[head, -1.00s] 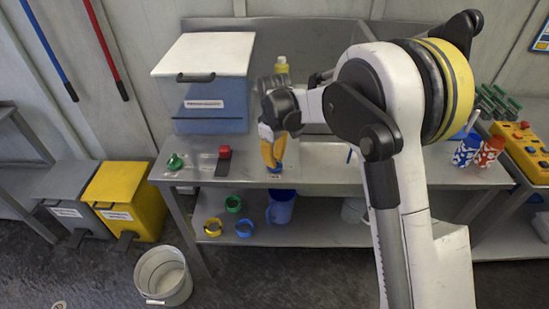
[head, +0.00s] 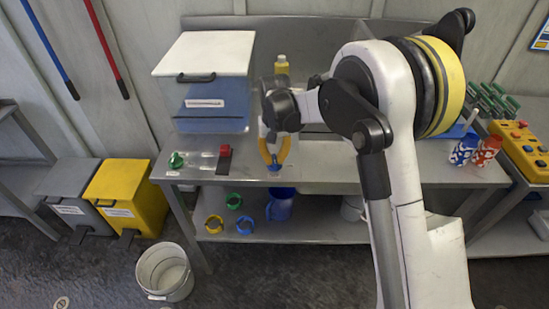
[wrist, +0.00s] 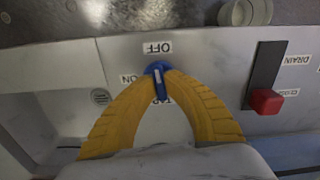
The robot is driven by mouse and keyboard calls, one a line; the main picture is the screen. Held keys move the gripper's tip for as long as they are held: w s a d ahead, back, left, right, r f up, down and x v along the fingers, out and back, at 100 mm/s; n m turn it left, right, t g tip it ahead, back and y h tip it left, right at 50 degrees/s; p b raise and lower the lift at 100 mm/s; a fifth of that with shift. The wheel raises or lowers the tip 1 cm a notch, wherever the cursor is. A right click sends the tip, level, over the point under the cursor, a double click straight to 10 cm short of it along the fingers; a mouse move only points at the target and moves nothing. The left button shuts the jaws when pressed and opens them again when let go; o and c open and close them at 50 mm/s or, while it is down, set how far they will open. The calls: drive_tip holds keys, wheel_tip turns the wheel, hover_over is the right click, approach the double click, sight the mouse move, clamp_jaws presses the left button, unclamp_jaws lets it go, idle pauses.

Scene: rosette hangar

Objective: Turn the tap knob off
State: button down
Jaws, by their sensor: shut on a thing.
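The blue tap knob (head: 274,168) stands on the front of the steel bench top. In the wrist view the knob (wrist: 157,67) has a raised bar with a white line, which runs up and down the picture, in line with the OFF label (wrist: 157,48) above it. The ON label (wrist: 128,79) is to the left of the knob. The TAP label below is partly hidden. My gripper (head: 274,160) points down, its yellow fingertips shut on the knob's bar from both sides. In the wrist view my gripper (wrist: 160,82) hides part of the panel.
A red-handled drain lever (head: 225,151) stands close to the left of the knob in the head view, with a green knob (head: 176,160) beyond it. A white-lidded blue box (head: 203,84) stands behind them. Red and blue patterned cups (head: 486,150) stand at the right.

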sight(275, 159)
drive_tip(key=shift+m, duration=0.6)
drive_tip(key=c, duration=1.5)
unclamp_jaws()
drive_tip(key=shift+o, duration=0.2)
wheel_tip(275, 159, up, 12)
